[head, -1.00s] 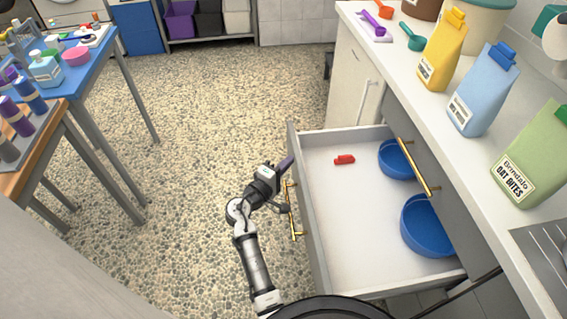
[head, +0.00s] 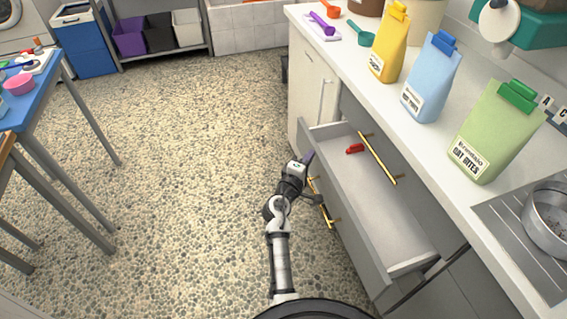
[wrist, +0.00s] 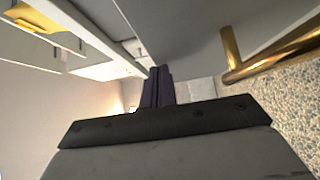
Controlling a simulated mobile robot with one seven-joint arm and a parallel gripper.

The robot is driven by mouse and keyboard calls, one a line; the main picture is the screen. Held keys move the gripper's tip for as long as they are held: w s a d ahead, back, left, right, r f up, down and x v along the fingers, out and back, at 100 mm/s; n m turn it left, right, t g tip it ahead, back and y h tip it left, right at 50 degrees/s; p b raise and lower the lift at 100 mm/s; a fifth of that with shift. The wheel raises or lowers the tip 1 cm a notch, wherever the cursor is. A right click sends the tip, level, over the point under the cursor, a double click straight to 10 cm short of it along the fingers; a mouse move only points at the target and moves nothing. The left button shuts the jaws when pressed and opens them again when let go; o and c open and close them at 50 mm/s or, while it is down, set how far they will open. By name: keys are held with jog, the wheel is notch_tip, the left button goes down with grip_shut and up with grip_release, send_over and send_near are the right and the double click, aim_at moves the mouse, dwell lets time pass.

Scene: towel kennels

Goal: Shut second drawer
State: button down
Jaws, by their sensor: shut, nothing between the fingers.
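The second drawer (head: 375,205) is a grey-fronted drawer below the counter, partly pulled out, with a small red object (head: 355,148) lying inside. Its brass handle (head: 325,210) is on the outer face and also shows large at the upper right of the wrist view (wrist: 270,55). My gripper (head: 308,158) is shut and empty, at the drawer's front near the far end of the handle. In the wrist view the dark fingers (wrist: 157,88) are together beside the grey drawer front. Whether they touch it I cannot tell. The blue bowls are hidden.
A closed drawer with a brass handle (head: 380,160) is above the open one. The counter (head: 345,60) carries yellow, blue and green bags and a metal pot (head: 547,220). The pebbled floor (head: 190,170) is clear left of my arm; a blue table (head: 45,85) stands farther left.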

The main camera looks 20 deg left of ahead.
jog(key=w+d, duration=0.2)
jog(key=d, duration=0.1)
jog(key=w+d, duration=0.2)
jog(key=d, duration=0.1)
jog(key=w+d, duration=0.2)
jog(key=d, duration=0.1)
jog(key=shift+w+d+p, duration=0.25)
jog(key=shift+p, duration=0.15)
jog(key=shift+a, duration=0.1)
